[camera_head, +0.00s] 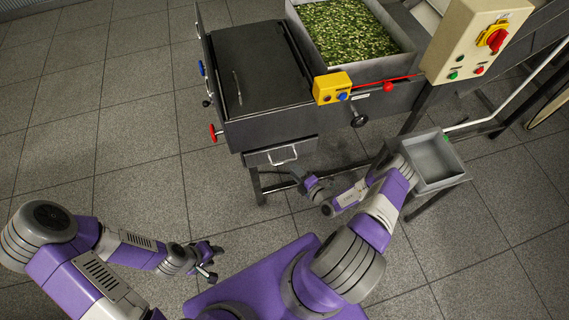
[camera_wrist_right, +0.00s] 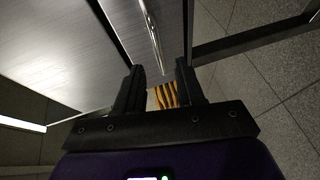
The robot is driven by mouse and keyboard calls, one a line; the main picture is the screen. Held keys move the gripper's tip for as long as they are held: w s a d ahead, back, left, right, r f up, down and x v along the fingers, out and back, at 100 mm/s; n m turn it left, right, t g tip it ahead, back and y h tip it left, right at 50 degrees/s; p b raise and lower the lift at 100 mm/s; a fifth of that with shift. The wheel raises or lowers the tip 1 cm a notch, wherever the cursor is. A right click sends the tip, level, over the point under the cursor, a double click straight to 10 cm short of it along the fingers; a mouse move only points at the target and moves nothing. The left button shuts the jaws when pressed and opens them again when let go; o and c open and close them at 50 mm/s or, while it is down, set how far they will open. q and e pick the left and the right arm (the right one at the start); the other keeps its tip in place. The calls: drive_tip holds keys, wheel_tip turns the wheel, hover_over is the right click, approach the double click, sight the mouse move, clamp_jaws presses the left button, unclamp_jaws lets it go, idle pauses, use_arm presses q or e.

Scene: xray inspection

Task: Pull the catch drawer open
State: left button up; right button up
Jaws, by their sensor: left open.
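The catch drawer (camera_head: 280,152) is a grey metal front with a bar handle (camera_head: 283,158), low under the left end of the machine. It looks shut against the frame. My right gripper (camera_head: 299,175) is just below and right of the handle in the head view. In the right wrist view my right gripper (camera_wrist_right: 160,85) has its two black fingers apart with nothing held. The bright handle bar (camera_wrist_right: 152,30) runs ahead of the gap between them; I cannot tell whether they touch it. My left gripper (camera_head: 208,262) is open and empty above the floor, far from the drawer.
The machine carries a dark plate (camera_head: 262,70), a tray of green pieces (camera_head: 345,28), a yellow button box (camera_head: 332,88) and a control panel (camera_head: 476,40). A grey bin (camera_head: 455,180) stands right of my right arm. A striped orange-black patch (camera_wrist_right: 165,95) shows between the fingers. Floor left is clear.

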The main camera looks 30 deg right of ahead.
sight(284, 162)
drive_tip(key=b+x, duration=0.1)
drive_tip(key=x, duration=0.6)
drive_tip(key=shift+a, duration=0.1)
drive_tip(key=shift+c, duration=0.3)
clamp_jaws()
